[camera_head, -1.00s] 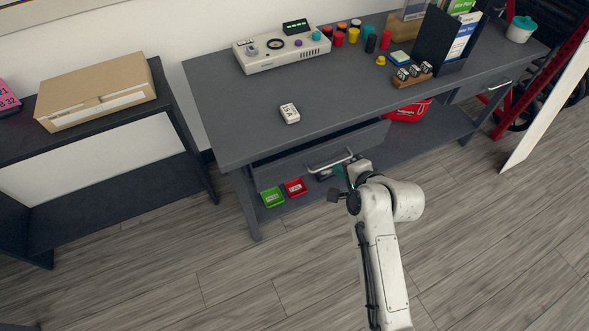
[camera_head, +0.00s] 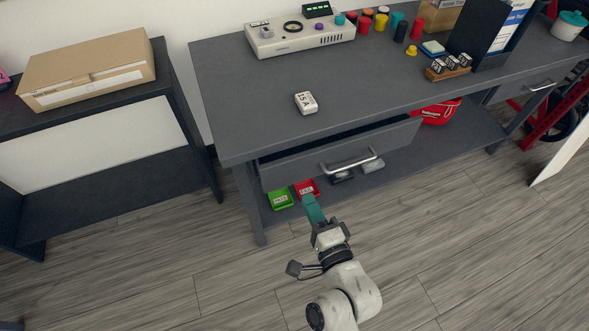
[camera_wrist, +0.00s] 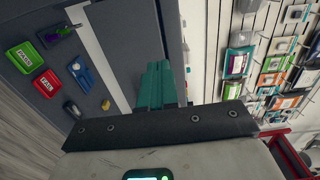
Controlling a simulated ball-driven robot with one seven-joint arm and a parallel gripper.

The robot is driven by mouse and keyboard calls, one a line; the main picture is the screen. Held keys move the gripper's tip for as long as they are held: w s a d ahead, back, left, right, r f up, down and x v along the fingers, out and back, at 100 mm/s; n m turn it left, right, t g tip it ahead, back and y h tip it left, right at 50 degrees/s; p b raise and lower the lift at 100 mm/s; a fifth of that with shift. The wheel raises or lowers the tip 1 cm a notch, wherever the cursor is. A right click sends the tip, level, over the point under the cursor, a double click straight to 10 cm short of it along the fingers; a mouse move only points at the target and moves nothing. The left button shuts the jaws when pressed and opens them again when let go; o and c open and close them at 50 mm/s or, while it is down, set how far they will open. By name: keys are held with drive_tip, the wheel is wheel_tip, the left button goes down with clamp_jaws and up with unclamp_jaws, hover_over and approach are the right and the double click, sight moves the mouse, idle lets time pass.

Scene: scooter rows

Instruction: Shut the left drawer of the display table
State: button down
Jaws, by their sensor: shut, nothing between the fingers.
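The left drawer (camera_head: 300,163) of the grey display table (camera_head: 235,120) stands partly open, with a dark gap behind its front. Its silver bar handle (camera_head: 350,163) is on the drawer front. My gripper (camera_head: 309,200) is shut and empty, its teal fingers pointing at the table from the front, below and left of the handle in the picture. In the wrist view the shut teal fingers (camera_wrist: 158,85) show beside a dark grey panel. I cannot tell from these views whether they touch anything.
On the lower shelf are a green tray (camera_head: 281,198), a red tray (camera_head: 306,188) and a red bag (camera_head: 436,112). A white block (camera_head: 306,103) and a control box (camera_head: 300,36) sit on the tabletop. A dark shelf with a cardboard box (camera_head: 88,68) stands left. The floor in front is clear.

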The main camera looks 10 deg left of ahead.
sight(290, 162)
drive_tip(key=p+x, duration=0.1)
drive_tip(key=x, duration=0.8)
drive_tip(key=shift+w+a+p, duration=0.2)
drive_tip(key=shift+w+p, duration=0.05)
drive_tip(key=shift+p, duration=0.1)
drive_tip(key=shift+x, duration=1.35)
